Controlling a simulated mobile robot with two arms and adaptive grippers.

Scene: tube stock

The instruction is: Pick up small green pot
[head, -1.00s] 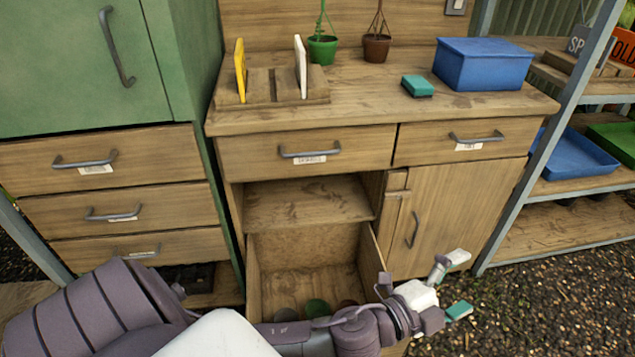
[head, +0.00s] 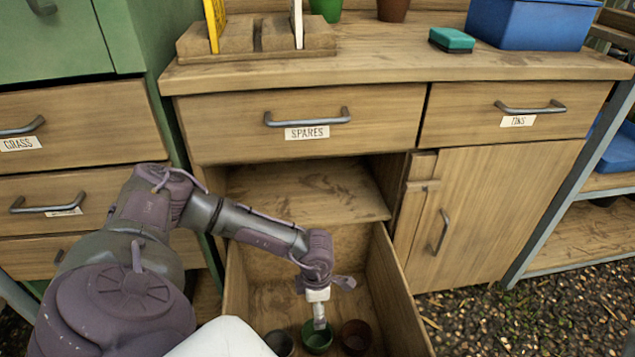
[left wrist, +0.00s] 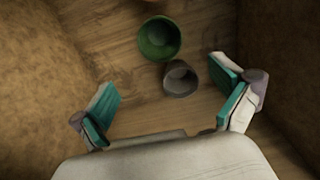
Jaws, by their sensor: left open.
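The small green pot (head: 317,341) stands in the open drawer, between a grey pot (head: 280,343) and a brown pot (head: 355,338). My left gripper (head: 320,322) points down into the drawer, above the green pot in the head view. In the left wrist view, the open gripper (left wrist: 166,106) has nothing between its teal-padded fingers. There the green pot (left wrist: 158,40) lies beyond the fingertips, and the grey pot (left wrist: 180,80) is nearer, just ahead of the gap. My right gripper is not in view.
The drawer's wooden walls (head: 398,290) rise on both sides of the gripper. The bench top (head: 375,65) is above, with another green pot (head: 326,8), a teal sponge (head: 452,40) and a blue box (head: 530,22). A cupboard door (head: 490,205) is at right.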

